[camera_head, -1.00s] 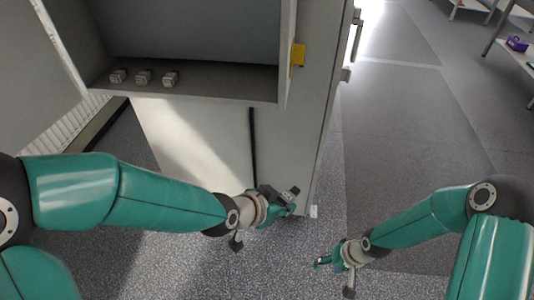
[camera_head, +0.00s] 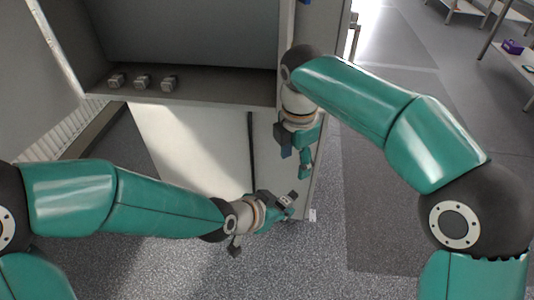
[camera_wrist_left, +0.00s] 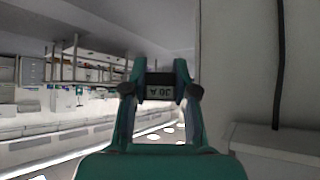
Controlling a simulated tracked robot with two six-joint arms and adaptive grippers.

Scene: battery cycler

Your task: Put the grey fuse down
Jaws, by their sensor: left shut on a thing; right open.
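The grey fuse (camera_wrist_left: 160,87) is held between the fingertips of my left gripper (camera_wrist_left: 160,76) in the left wrist view, its label facing the camera. In the head view my left gripper (camera_head: 288,203) is low in front of the cabinet, and the fuse shows as a small dark block (camera_head: 293,196) at its tip. My right gripper (camera_head: 306,163) is above it, pointing down before the cabinet's right part; its jaw gap is hard to see.
The grey cabinet (camera_head: 185,135) has an open recess with three small grey blocks (camera_head: 142,82) on its shelf (camera_head: 220,84). A black vertical strip (camera_head: 251,150) runs down its front. Grey floor is clear to the right. A bench with a purple object (camera_head: 512,46) stands far right.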

